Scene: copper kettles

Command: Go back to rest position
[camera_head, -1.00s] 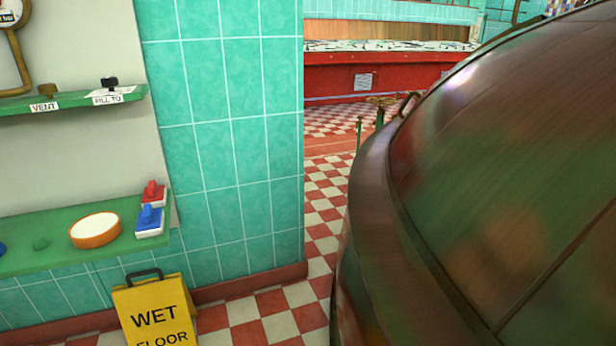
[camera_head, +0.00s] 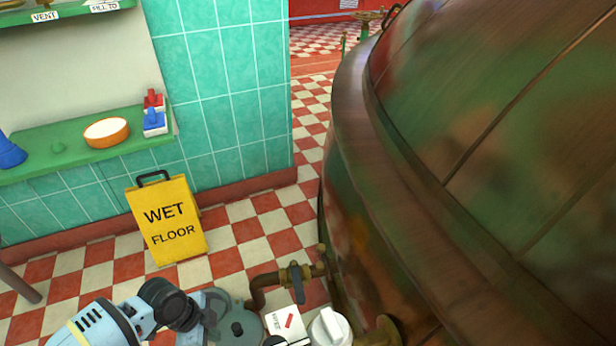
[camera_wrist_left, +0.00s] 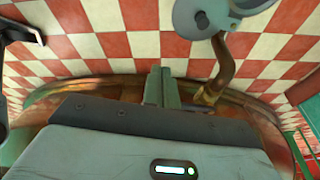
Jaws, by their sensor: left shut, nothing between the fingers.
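My left gripper (camera_wrist_left: 161,74) shows in the left wrist view, its two greenish fingers pressed together with nothing between them. The fingers point toward a copper rim and the checkered floor. In the head view a light blue arm section (camera_head: 98,328) with black joints, part of my left arm, comes in at the bottom left. I cannot make out the fingertips clearly there. My right gripper is not in view.
A large copper kettle (camera_head: 475,130) fills the right side. A brown pipe with a grey-handled valve (camera_head: 297,282) stands beside it. A yellow wet floor sign (camera_head: 170,222) stands by the tiled wall (camera_head: 225,95). A green shelf (camera_head: 60,145) is at left. Checkered floor lies between.

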